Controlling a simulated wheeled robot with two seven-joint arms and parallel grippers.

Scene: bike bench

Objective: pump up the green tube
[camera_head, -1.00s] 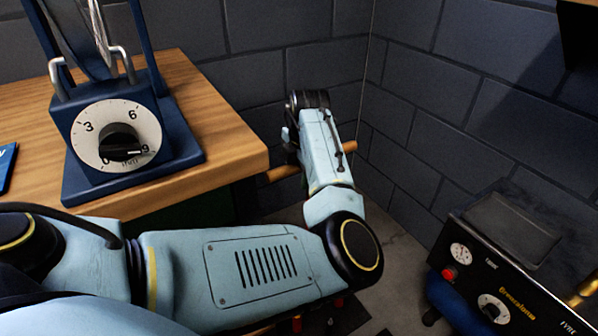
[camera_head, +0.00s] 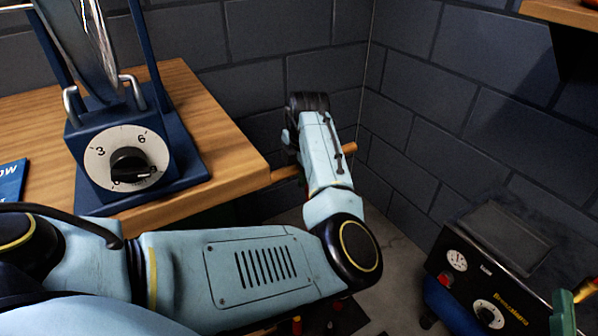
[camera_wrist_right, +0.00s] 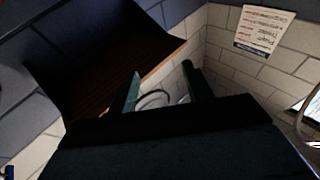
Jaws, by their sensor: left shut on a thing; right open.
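My left arm crosses the head view, and its hand end (camera_head: 308,103) reaches past the bench corner. A wooden bar like a handle (camera_head: 348,148) runs behind the forearm. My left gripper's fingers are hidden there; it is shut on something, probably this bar. My right gripper (camera_wrist_right: 161,84) is open in the right wrist view, with no object clearly between its fingers. A thin looped line shows beyond them. I cannot make out the green tube for sure. A small green piece (camera_head: 563,312) shows at the head view's lower right, but I cannot tell what it is.
The wooden bench (camera_head: 215,135) carries a blue stand with a numbered dial (camera_head: 128,167) and a wheel-like thing. A black machine with gauges (camera_head: 490,270) stands on the floor at right. Brick walls close the corner. A poster (camera_wrist_right: 264,30) hangs on the wall.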

